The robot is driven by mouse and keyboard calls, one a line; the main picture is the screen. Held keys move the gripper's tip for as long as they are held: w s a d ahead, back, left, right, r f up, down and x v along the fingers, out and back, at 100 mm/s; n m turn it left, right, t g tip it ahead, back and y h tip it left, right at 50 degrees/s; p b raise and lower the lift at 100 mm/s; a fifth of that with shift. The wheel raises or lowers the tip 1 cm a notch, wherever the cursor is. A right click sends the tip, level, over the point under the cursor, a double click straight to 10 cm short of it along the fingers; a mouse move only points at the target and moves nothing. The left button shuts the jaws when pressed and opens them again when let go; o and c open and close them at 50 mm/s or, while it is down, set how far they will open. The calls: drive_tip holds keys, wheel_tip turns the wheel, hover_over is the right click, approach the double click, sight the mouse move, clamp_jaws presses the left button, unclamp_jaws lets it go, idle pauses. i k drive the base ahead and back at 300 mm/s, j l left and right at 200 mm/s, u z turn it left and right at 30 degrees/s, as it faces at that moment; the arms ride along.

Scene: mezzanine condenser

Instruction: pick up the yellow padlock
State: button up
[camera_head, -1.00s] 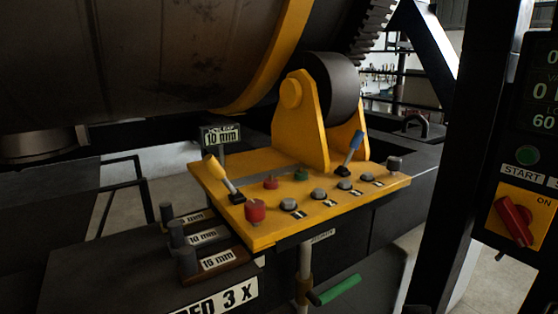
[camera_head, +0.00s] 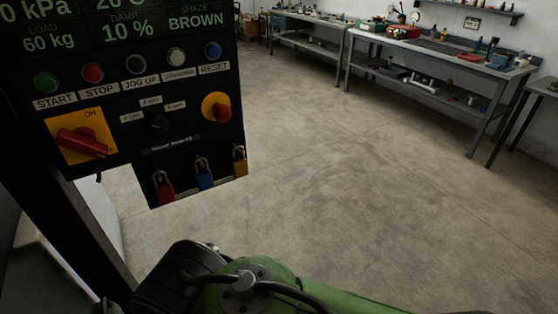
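The yellow padlock (camera_head: 239,161) hangs at the lower right corner of the dark control panel, in the head view. A blue padlock (camera_head: 204,177) and a red padlock (camera_head: 164,188) hang to its left in the same row. Part of my green and black arm shows at the bottom of the view, below and apart from the padlocks. My gripper is not visible.
The control panel (camera_head: 150,135) carries buttons, a yellow-backed red switch (camera_head: 84,140) and a red knob (camera_head: 217,108). A dark post stands at left. Workbenches (camera_head: 430,62) line the far wall. The concrete floor (camera_head: 340,180) between is clear.

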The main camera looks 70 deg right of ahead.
sight(239, 166)
drive_tip(key=z, duration=1.9)
drive_tip(key=i+j+u, duration=0.1)
drive_tip(key=j+u, duration=0.2)
drive_tip(key=i+j+u, duration=0.1)
drive_tip(key=j+u, duration=0.15)
drive_tip(key=j, duration=0.2)
